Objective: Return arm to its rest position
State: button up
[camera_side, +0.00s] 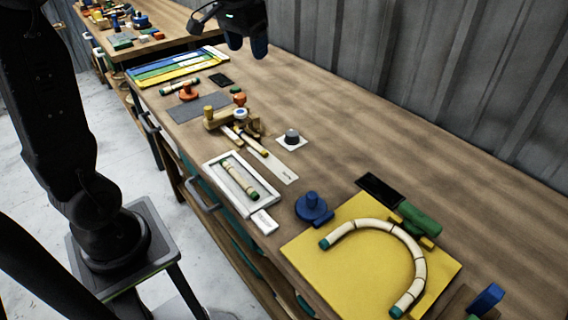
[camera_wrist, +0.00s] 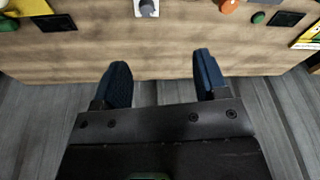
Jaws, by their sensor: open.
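My gripper (camera_side: 248,45) hangs above the far back edge of the bench in the side view, well away from the work pieces. In the wrist view my gripper (camera_wrist: 161,82) shows two blue fingertips spread wide, with nothing between them. A curved rattan piece (camera_side: 417,262) with green ends lies on a yellow board (camera_side: 355,273) at the near end of the bench. A short straight rattan piece (camera_side: 238,180) lies in a white tray (camera_side: 214,172).
A blue clamp-like piece (camera_side: 312,207) and a green cylinder (camera_side: 420,219) stand near the yellow board. A dark knob on a white plate (camera_side: 292,138) sits mid-bench; it also shows in the wrist view (camera_wrist: 147,8). The bench's back strip (camera_side: 400,130) is clear, beside a grey corrugated wall (camera_side: 430,70).

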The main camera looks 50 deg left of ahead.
jog(key=s+d+f+m+t, duration=0.1)
jog(key=s+d+f, duration=0.1)
jog(key=s+d, duration=0.5)
jog(key=s+d+f+m+t, duration=0.1)
jog(key=s+d+f+t, duration=0.1)
jog(key=s+d, duration=0.5)
jog(key=s+f, duration=0.1)
jog(key=s, duration=0.4)
jog(key=shift+d+h, duration=0.3)
jog(key=shift+h, duration=0.1)
